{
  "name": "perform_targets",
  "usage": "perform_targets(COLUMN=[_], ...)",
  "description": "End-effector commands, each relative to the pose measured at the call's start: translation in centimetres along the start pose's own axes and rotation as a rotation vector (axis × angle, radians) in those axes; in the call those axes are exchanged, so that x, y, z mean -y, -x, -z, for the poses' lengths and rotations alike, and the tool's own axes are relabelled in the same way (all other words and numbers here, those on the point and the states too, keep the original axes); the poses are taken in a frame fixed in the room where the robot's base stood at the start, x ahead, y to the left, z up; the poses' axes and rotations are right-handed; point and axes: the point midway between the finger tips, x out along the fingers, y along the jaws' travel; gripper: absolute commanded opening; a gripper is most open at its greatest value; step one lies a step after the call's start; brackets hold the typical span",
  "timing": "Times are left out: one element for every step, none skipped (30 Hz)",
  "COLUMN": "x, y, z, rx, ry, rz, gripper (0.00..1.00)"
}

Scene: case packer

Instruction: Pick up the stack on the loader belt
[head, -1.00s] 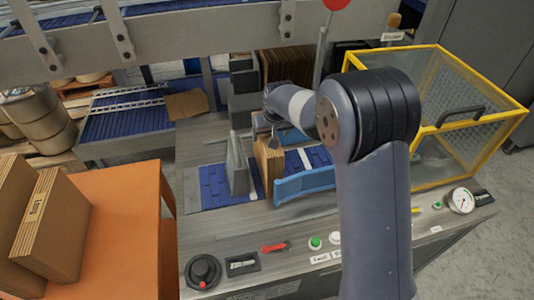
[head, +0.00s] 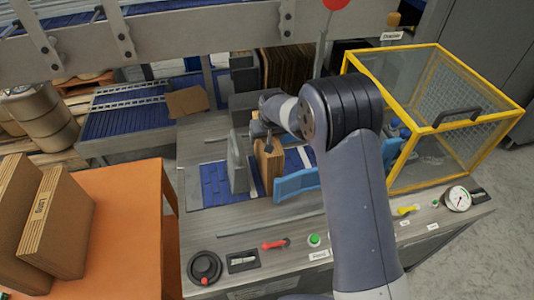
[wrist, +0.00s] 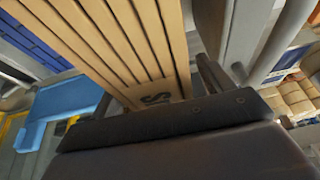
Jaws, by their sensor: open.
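The stack of flat brown cardboard (head: 270,164) stands on edge on the blue loader belt (head: 215,187), between a grey upright plate and a blue guide. My gripper (head: 265,142) is at the top of the stack, its jaws open. In the wrist view the stack (wrist: 130,40) runs up from the dark gripper body, with several sheet edges and part of a dark printed mark visible. One finger (wrist: 209,75) shows just right of the stack, apparently beside it. The other finger is not clear, and I cannot tell whether either touches the cardboard.
The grey plate (head: 237,165) is close on the stack's left and the blue guide (head: 297,184) on its right. A yellow-framed guard (head: 437,119) stands right of my arm. An orange table (head: 125,215) with cardboard stacks (head: 57,225) is at left. A control panel runs along the front.

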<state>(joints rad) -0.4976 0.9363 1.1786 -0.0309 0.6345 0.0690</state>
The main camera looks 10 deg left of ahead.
Motion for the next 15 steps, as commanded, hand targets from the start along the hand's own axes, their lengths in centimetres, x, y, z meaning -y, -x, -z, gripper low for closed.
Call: perform_targets(x=[0.00,0.00,0.00,0.00,0.00,0.00,0.00,0.01,0.00,0.00,0.01,0.01,0.01,0.01,0.01], y=[-0.06,-0.08,-0.12,-0.15,-0.18,-0.21,-0.24,-0.26,-0.29,-0.32,-0.34,-0.37,-0.40,-0.42,-0.43], z=[-0.03,-0.04,-0.06,-0.07,-0.08,-0.10,-0.11,-0.12,-0.13,-0.14,-0.15,-0.16,-0.17,-0.18,-0.18], rx=[0.000,0.000,0.000,0.000,0.000,0.000,0.000,0.000,0.000,0.000,0.000,0.000,0.000,0.000,0.000], ry=[0.000,0.000,0.000,0.000,0.000,0.000,0.000,0.000,0.000,0.000,0.000,0.000,0.000,0.000,0.000], rz=[0.000,0.000,0.000,0.000,0.000,0.000,0.000,0.000,0.000,0.000,0.000,0.000,0.000,0.000,0.000], gripper=[0.76,0.76,0.76,0.76,0.76,0.76,0.76,0.76,0.76,0.76,0.76,0.76,0.76,0.76,0.76])
